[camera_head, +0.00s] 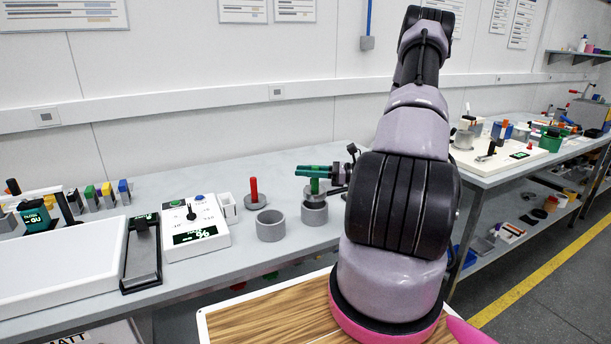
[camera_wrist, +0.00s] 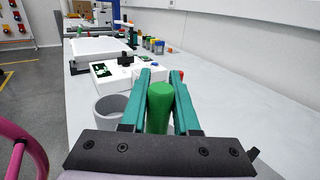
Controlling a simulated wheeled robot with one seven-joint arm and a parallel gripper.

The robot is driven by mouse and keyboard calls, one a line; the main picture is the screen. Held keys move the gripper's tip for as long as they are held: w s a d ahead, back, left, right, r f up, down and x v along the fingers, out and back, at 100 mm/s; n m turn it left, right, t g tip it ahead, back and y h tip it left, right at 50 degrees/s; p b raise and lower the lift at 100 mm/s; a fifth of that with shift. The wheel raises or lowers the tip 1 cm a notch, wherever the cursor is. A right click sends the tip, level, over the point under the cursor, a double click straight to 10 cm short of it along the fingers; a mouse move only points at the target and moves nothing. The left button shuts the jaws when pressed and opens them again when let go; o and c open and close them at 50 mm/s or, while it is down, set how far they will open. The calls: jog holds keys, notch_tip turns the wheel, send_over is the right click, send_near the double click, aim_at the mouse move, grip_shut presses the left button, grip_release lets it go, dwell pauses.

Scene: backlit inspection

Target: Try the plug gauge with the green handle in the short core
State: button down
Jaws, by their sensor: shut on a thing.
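The plug gauge with the green handle (camera_head: 314,186) is upright, with its grey disc (camera_head: 314,197) at the mouth of a grey ring-shaped core (camera_head: 314,214). I cannot tell how far the gauge is inside it. My gripper (camera_head: 312,171) is shut on the green handle, which also stands between the teal fingers (camera_wrist: 159,112) in the wrist view. A second grey core (camera_head: 270,226) stands to the left, empty as far as I see; it also shows in the wrist view (camera_wrist: 108,108).
A red-handled plug gauge (camera_head: 254,190) stands behind the second core. A small white holder (camera_head: 228,208) and a white box with a lever (camera_head: 192,226) are further left on the bench. A white tray (camera_head: 62,272) lies at the far left.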

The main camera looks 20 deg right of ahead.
jog(key=shift+r, duration=0.55)
jog(key=shift+r, duration=0.1)
jog(key=shift+f, duration=1.25)
jog(key=shift+f, duration=0.75)
dwell(1.1)
jog(key=shift+r, duration=0.1)
dwell(0.7)
jog(key=shift+r, duration=1.8)
jog(key=shift+r, duration=2.5)
